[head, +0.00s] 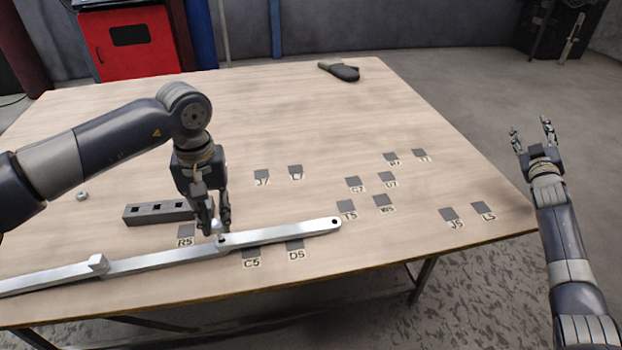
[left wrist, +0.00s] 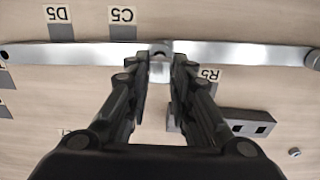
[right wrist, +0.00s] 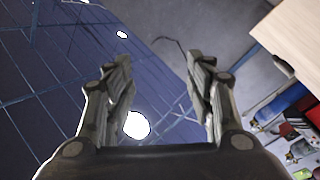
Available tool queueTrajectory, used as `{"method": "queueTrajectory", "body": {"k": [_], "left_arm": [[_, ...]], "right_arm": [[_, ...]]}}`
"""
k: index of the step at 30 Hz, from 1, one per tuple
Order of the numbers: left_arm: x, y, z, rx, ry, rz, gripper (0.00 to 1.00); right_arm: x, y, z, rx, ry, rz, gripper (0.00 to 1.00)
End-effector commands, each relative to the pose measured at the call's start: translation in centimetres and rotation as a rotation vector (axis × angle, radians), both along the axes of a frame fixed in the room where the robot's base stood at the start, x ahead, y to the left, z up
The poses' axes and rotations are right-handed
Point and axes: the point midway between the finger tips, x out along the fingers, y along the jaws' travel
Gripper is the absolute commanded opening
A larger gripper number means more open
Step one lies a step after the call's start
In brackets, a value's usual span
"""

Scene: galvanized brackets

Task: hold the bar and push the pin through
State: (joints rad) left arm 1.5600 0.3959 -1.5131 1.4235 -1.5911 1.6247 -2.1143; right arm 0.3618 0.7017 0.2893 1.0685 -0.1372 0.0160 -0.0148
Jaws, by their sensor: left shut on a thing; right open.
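A long pale metal bar (head: 285,233) lies across the front of the table, with a dark hole near its right end. It also runs across the left wrist view (left wrist: 90,53). My left gripper (head: 216,226) points down at the bar's middle. It is shut on a small pale metal piece (left wrist: 160,72), which looks like the pin, right beside a dark hole in the bar. The fingers hide much of this piece, so I cannot tell how deep it sits. My right gripper (head: 533,138) is open and empty, off the table's right edge. Its open fingers show in the right wrist view (right wrist: 160,90).
A dark grey block (head: 158,212) with square holes lies behind the bar. A small metal piece (head: 82,196) lies to its left. Several labelled dark squares mark the table.

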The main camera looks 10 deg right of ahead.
Motion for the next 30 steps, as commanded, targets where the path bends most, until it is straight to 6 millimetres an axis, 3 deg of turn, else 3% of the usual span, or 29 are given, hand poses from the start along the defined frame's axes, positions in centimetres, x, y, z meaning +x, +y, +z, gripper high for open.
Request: {"method": "queueTrajectory", "body": {"k": [1, 6, 12, 15, 19, 23, 26, 30], "left_arm": [[0.0, 0.0, 0.0, 0.0, 0.0, 0.0, 0.0], [0.0, 0.0, 0.0, 0.0, 0.0, 0.0, 0.0], [0.0, 0.0, 0.0, 0.0, 0.0, 0.0, 0.0], [0.0, 0.0, 0.0, 0.0, 0.0, 0.0, 0.0], [0.0, 0.0, 0.0, 0.0, 0.0, 0.0, 0.0], [0.0, 0.0, 0.0, 0.0, 0.0, 0.0, 0.0], [0.0, 0.0, 0.0, 0.0, 0.0, 0.0, 0.0], [0.0, 0.0, 0.0, 0.0, 0.0, 0.0, 0.0]], "right_arm": [[2.3, 2.1, 0.4, 0.048, 0.009, 0.019, 0.5], [8.6, 9.9, 0.1, 0.192, 0.105, 0.103, 0.5], [13.8, 20.7, 0.2, 0.3, 0.268, 0.249, 0.5], [15.2, 26.5, 0.4, 0.326, 0.364, 0.337, 0.5], [16.0, 34.3, 0.7, 0.331, 0.507, 0.461, 0.5], [15.2, 42.0, 1.1, 0.299, 0.669, 0.594, 0.5], [13.5, 47.7, 1.2, 0.246, 0.812, 0.701, 0.5], [9.4, 54.6, 1.3, 0.125, 1.038, 0.847, 0.5]]}}
